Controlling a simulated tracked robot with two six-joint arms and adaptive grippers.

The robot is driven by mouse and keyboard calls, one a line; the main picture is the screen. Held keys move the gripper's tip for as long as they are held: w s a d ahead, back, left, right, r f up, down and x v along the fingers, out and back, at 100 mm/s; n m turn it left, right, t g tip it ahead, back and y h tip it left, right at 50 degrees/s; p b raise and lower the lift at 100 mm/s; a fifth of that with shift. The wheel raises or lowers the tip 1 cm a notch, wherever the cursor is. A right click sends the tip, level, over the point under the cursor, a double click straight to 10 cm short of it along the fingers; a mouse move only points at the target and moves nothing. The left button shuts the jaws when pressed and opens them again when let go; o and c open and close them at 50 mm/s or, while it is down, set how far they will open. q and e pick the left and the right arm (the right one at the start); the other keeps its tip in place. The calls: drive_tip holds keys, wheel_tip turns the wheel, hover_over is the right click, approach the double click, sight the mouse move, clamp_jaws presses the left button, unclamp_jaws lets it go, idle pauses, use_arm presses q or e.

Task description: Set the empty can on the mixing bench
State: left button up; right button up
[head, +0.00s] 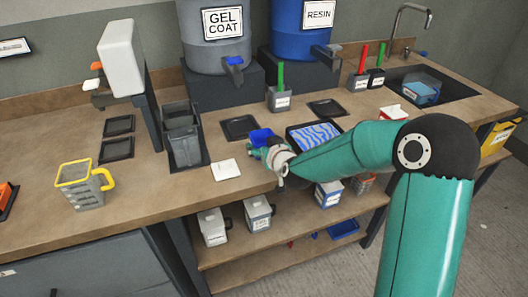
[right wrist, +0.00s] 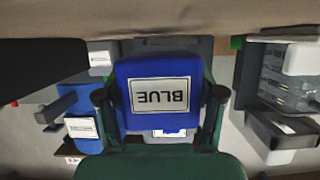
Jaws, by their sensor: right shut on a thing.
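In the right wrist view the blue can (right wrist: 158,70) sits between the two dark fingers of the gripper (right wrist: 160,97). Its white label reads BLUE and appears upside down there. I cannot see into the can, so I cannot tell whether it is empty. I also cannot tell whether it touches the bench. My left gripper is not in view.
Beside the can are a white card (head: 226,170), a black tray (head: 240,127) and a blue-patterned tray (head: 314,136). A yellow-handled jug (head: 84,187) stands at left. Labelled jugs (head: 212,227) stand on the lower shelf. The bench's front left-centre is clear.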

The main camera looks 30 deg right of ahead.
drive_tip(key=shift+f, duration=0.95)
drive_tip(key=o, duration=1.3)
drive_tip(key=v, duration=1.2)
drive_tip(key=shift+b, duration=0.45)
drive_tip(key=shift+s+f, duration=0.1)
drive_tip(key=shift+s, duration=0.05)
